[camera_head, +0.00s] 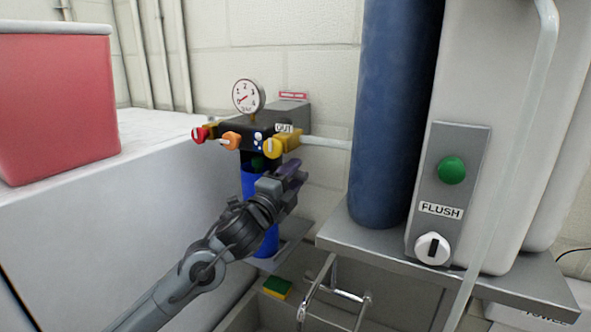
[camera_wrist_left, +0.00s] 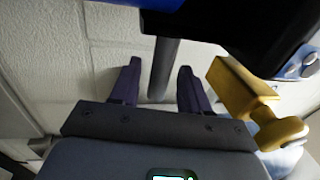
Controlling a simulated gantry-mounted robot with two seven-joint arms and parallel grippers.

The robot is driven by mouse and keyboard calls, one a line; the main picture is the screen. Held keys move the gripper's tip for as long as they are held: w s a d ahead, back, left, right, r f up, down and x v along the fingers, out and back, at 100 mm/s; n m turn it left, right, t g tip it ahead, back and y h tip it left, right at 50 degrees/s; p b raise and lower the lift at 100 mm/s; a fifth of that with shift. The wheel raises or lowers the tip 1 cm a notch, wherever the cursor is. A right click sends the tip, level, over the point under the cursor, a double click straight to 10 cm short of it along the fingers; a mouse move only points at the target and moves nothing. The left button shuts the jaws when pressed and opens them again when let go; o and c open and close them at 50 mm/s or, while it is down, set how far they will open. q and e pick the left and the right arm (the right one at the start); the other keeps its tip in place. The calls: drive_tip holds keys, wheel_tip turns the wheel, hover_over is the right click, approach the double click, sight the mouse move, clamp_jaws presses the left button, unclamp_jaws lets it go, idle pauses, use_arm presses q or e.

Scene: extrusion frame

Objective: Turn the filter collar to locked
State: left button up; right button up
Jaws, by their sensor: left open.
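The filter (camera_head: 268,243) has a blue housing hanging under a black valve head (camera_head: 232,133). A dark collar (camera_head: 247,158) with a small green patch sits at the housing's top, partly behind my left gripper (camera_head: 293,173). In the left wrist view, the black collar part (camera_wrist_left: 225,25) crosses the top beside the blue housing (camera_wrist_left: 155,3). A dark grey bar (camera_wrist_left: 164,68) extends from it between the open purple fingers of my left gripper (camera_wrist_left: 157,75). Gaps show on both sides of the bar, so the fingers look apart from it. My right gripper is out of view.
A gauge (camera_head: 248,96) tops the head. Red (camera_head: 203,133), orange (camera_head: 231,140) and yellow (camera_head: 283,145) knobs stick out; the yellow one (camera_wrist_left: 245,90) is close to my right finger in the wrist view. A blue cylinder (camera_head: 392,110) and FLUSH panel (camera_head: 462,195) stand right.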

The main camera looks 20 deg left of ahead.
use_arm(q)
drive_tip(key=shift+w+d+r, duration=0.1)
drive_tip(key=shift+w, duration=0.55)
clamp_jaws()
